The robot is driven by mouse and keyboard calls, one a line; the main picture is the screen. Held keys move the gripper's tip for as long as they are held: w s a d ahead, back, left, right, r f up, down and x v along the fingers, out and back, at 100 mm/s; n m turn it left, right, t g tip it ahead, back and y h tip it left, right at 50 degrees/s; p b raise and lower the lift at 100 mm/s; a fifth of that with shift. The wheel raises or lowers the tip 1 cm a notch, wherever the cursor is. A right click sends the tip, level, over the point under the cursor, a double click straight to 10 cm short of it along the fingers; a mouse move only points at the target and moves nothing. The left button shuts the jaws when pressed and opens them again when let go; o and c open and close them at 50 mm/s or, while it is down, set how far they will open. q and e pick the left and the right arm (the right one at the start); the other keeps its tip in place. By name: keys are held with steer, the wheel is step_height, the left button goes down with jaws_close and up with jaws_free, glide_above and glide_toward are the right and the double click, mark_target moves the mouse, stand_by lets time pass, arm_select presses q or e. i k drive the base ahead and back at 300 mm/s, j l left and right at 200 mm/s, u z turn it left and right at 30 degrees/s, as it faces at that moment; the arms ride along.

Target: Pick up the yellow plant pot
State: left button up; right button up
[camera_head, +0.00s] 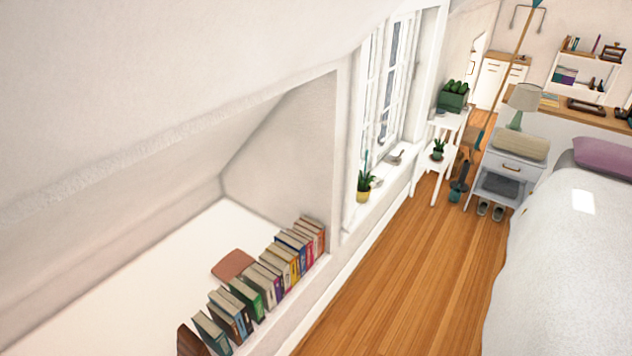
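The yellow plant pot (363,196) is small and stands upright on the white window sill (378,203), with a spiky green plant in it. It is near the left end of the sill, close to the window (386,85). Neither of my grippers shows in the head view, so nothing is seen touching or near the pot.
A row of books (264,285) stands on the alcove ledge at lower left. A bed (570,260) is at right, with wooden floor (400,270) clear between. Beyond the sill are a white plant stand (446,140) and a nightstand (515,165) with a lamp (523,98).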

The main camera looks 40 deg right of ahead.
mark_target(365, 188)
steer(key=z, duration=1.65)
steer(key=i+l+z, duration=0.45)
steer(key=i, duration=0.7)
steer(key=i+z, duration=0.25)
steer(key=i, duration=0.65)
steer(key=i+l+u, duration=0.1)
steer(key=i+u, duration=0.4)
steer(key=i+l+u, duration=0.15)
steer(key=u, duration=0.3)
steer(key=i+l+u, duration=0.5)
steer(key=k+j, duration=0.1)
